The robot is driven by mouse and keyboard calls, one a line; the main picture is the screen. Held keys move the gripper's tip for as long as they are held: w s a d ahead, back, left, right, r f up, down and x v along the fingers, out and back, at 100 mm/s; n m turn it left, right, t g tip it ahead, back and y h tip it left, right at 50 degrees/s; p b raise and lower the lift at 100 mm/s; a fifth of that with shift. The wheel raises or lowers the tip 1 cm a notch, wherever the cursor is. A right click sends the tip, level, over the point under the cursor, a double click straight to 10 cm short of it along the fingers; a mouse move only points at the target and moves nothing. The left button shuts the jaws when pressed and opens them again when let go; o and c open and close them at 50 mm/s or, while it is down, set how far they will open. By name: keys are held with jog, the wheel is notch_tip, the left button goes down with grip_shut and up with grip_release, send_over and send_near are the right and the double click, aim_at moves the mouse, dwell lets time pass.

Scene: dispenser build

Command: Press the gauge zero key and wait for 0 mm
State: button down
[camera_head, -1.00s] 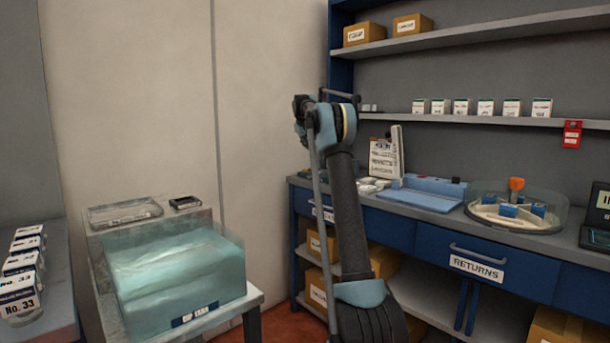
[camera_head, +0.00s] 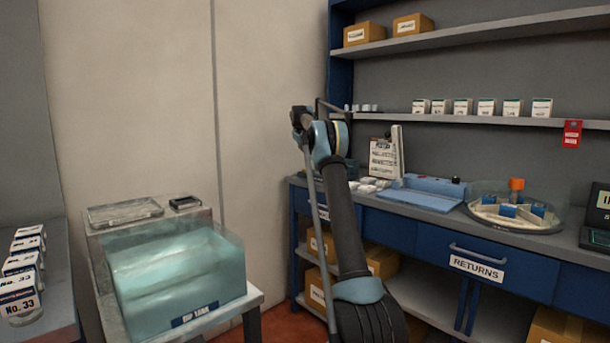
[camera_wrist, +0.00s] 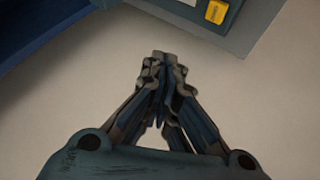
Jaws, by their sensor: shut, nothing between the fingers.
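In the wrist view a yellow key (camera_wrist: 216,12) sits on a dark blue-grey housing (camera_wrist: 208,30) at the top edge. I take it for the gauge zero key; most of the housing is cut off and no reading shows. My gripper (camera_wrist: 163,60) is shut and empty, with its fingertips together over a pale surface. In the picture the key lies above and to the right of the fingertips, apart from them. In the head view my arm stands in front of the left end of the blue bench, and my gripper cannot be made out there.
The blue bench holds a clipboard (camera_head: 382,158), a blue-grey tray device (camera_head: 420,198) and a round clear-walled dispenser (camera_head: 515,212). Small boxes stand on the shelf (camera_head: 500,120) above. A clear teal bath (camera_head: 175,275) is at the left.

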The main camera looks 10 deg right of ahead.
aim_at(305, 171)
jog(key=shift+f, duration=3.9)
jog(key=shift+f, duration=0.2)
jog(key=shift+s+f, duration=0.1)
jog(key=shift+f, duration=0.05)
